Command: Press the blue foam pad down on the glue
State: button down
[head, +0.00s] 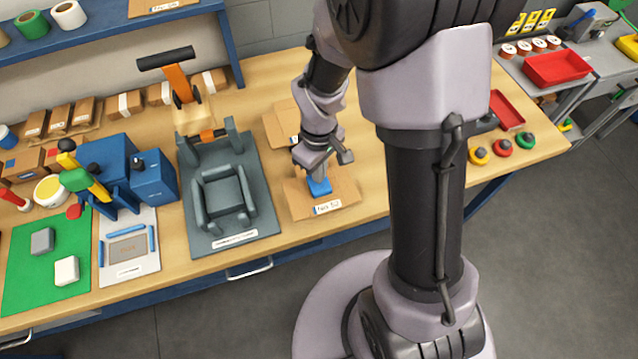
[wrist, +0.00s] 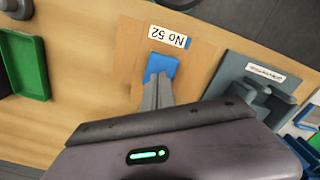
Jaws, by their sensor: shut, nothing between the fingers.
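The blue foam pad (head: 320,187) lies on a flat brown cardboard piece (head: 345,186) with a white label. In the wrist view the pad (wrist: 161,65) shows just past the fingertips, near the label "No 52" (wrist: 169,38). My gripper (head: 314,177) points down at the pad, its fingers together and empty. In the wrist view the fingertips (wrist: 158,78) overlap the pad's near edge; they look in contact with it or very close above, and I cannot tell which. Any glue is hidden from view.
A grey fixture (head: 245,222) stands on the bench just left of the cardboard, with an orange-and-black lever behind it. A green mat (head: 75,262) with two small blocks lies at far left. Bare wood lies right of the cardboard.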

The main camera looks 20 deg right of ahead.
jog(key=shift+f+b, duration=0.7)
jog(key=shift+f, duration=0.15)
dwell(2.0)
jog(key=shift+r, duration=0.1)
notch_tip(320, 180, up, 8)
jog(key=p, duration=0.6)
jog(key=shift+p, duration=0.3)
jog(key=s+a+r+m+t+y+b, duration=0.1)
jog(key=s+a+r+m+t+b, duration=0.1)
jog(key=s+r+m+b, duration=0.3)
jog(key=s+a+r+m+t+y+b, duration=0.1)
jog(key=s+a+r+m+t+b, duration=0.1)
jog(key=s+b, duration=0.5)
notch_tip(320, 180, up, 3)
jog(key=m+t, duration=0.1)
jog(key=m, duration=0.2)
jog(key=shift+s+t, duration=0.4)
